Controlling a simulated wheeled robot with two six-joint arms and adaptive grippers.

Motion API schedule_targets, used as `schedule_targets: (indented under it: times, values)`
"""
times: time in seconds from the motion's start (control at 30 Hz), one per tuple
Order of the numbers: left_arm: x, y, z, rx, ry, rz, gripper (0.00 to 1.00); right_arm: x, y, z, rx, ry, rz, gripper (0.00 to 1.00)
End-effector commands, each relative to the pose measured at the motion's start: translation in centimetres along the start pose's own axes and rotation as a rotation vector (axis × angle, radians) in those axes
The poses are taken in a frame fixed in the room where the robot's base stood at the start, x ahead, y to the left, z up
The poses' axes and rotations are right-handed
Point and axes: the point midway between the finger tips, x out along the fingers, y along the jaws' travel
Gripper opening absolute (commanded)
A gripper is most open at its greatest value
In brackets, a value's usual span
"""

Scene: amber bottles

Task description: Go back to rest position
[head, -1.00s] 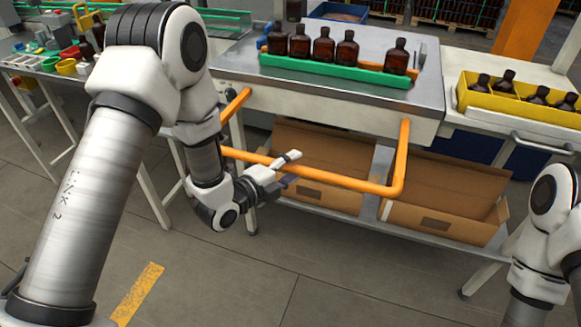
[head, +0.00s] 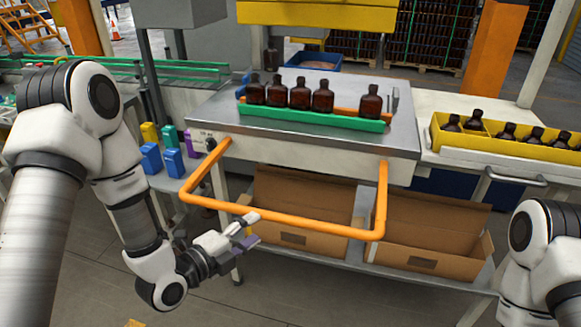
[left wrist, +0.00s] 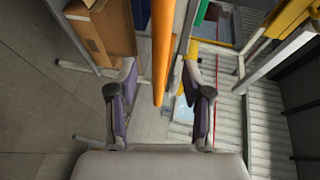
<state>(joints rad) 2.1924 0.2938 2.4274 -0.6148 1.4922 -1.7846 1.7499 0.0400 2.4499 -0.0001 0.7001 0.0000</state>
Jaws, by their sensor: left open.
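My left gripper (head: 254,229) is open and empty, just below the front bar of the orange rail (head: 290,221) in the head view. In the left wrist view its two fingers (left wrist: 160,88) are spread, and the orange rail (left wrist: 162,50) passes through the picture between them. I cannot tell whether they touch it. Several amber bottles (head: 300,97) stand upright in a row at the green and orange rack (head: 315,118) on the metal table (head: 230,108), well away from the gripper. My right arm shows at the right edge; its gripper is out of view.
Cardboard boxes (head: 425,255) sit on the shelf under the table. A yellow crate (head: 500,143) with several bottles stands on the white table at right. Blue containers (head: 173,162) stand left of the table, behind my left arm. The floor in front is clear.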

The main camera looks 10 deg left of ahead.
Motion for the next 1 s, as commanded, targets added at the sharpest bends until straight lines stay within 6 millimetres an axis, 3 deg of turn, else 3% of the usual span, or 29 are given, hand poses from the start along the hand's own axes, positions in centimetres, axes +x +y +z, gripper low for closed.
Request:
schedule_targets:
  times: [0.07,0.17,0.27,0.37,0.43,0.53,0.6,0.73,0.83,1.0]
  values:
    - [-0.1,0.5,-0.1,-0.004,0.000,0.010,0.49,0.0,0.0,0.0,0.000,0.000,0.000,0.84]
    - [-0.3,3.7,-0.9,-0.015,0.018,0.075,0.49,0.0,0.0,0.0,0.000,0.000,0.000,0.84]
    - [-1.5,10.2,-2.5,-0.036,0.025,0.237,0.49,0.0,0.0,0.0,0.000,0.000,0.000,0.84]
    - [-4.5,18.5,-3.6,-0.236,-0.060,0.512,0.49,0.0,0.0,0.0,0.000,0.000,0.000,0.84]
    - [-8.0,23.9,-4.1,-0.479,-0.213,0.716,0.49,0.0,0.0,0.0,0.000,0.000,0.000,0.84]
    - [-13.2,28.9,-4.5,-0.856,-0.549,0.908,0.49,0.0,0.0,0.0,0.000,0.000,0.000,0.84]
    - [-16.1,30.5,-4.4,-1.094,-0.813,0.943,0.49,0.0,0.0,0.0,0.000,0.000,0.000,0.84]
    - [-19.4,31.5,-4.4,-1.432,-1.219,0.874,0.49,0.0,0.0,0.0,0.000,0.000,0.000,0.84]
    - [-20.3,31.7,-4.6,-1.561,-1.362,0.817,0.49,0.0,0.0,0.0,0.000,0.000,0.000,0.84]
    - [-20.3,31.7,-4.7,-1.608,-1.398,0.785,0.49,0.0,0.0,0.0,0.000,0.000,0.000,0.84]
